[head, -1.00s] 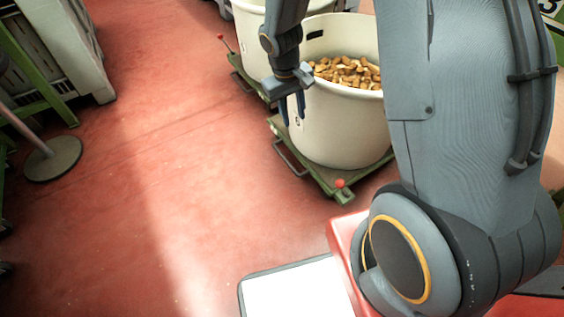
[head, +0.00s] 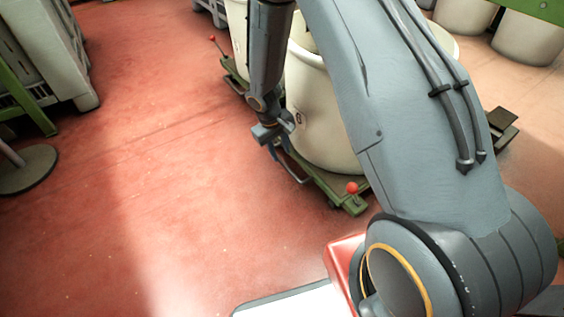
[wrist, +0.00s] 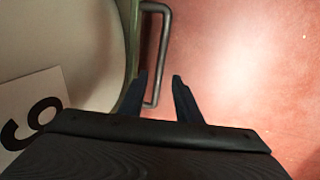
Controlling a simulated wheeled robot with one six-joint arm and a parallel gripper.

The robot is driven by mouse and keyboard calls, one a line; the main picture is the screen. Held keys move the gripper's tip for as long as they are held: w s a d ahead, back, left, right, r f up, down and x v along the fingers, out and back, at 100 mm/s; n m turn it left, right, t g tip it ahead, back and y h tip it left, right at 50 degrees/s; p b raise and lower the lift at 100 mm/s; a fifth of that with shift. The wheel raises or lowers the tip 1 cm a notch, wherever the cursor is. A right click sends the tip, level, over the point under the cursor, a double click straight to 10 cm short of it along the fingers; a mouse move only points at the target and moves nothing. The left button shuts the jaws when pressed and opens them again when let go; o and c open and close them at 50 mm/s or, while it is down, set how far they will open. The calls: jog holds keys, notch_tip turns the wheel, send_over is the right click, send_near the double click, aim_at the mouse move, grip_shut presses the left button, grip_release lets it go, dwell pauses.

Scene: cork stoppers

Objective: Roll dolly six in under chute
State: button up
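A cream tub (head: 315,110) stands on a low green dolly (head: 345,192) with a red knob at its near corner. In the wrist view the tub's white label (wrist: 32,110) bears a rotated, partly cut-off figure that could be 6 or 9. The dolly's grey bar handle (head: 292,170) sticks out on its left side; it also shows in the wrist view (wrist: 165,45). My gripper (head: 274,152) is low beside the tub, at the handle. In the wrist view its dark fingers (wrist: 159,77) are apart, with the handle's end appearing between them; contact is unclear. I cannot make out a chute.
Another cream tub on a green dolly (head: 236,75) stands behind. A grey crate (head: 45,45) and a round stand base (head: 25,170) are at the left. More tubs (head: 465,15) stand at the upper right. The red floor left of the dolly is clear.

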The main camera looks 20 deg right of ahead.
aim_at(283, 163)
jog(key=shift+w+d+f+b, duration=0.15)
jog(key=shift+f+b, duration=0.25)
jog(key=shift+f, duration=0.5)
jog(key=shift+s+d+f+b, duration=0.15)
jog(key=shift+f+b, duration=0.25)
jog(key=shift+f, duration=0.45)
jog(key=shift+w+d+f+b, duration=0.2)
jog(key=shift+f+b, duration=0.2)
jog(key=shift+f, duration=0.5)
jog(key=shift+c, duration=0.3)
grip_shut()
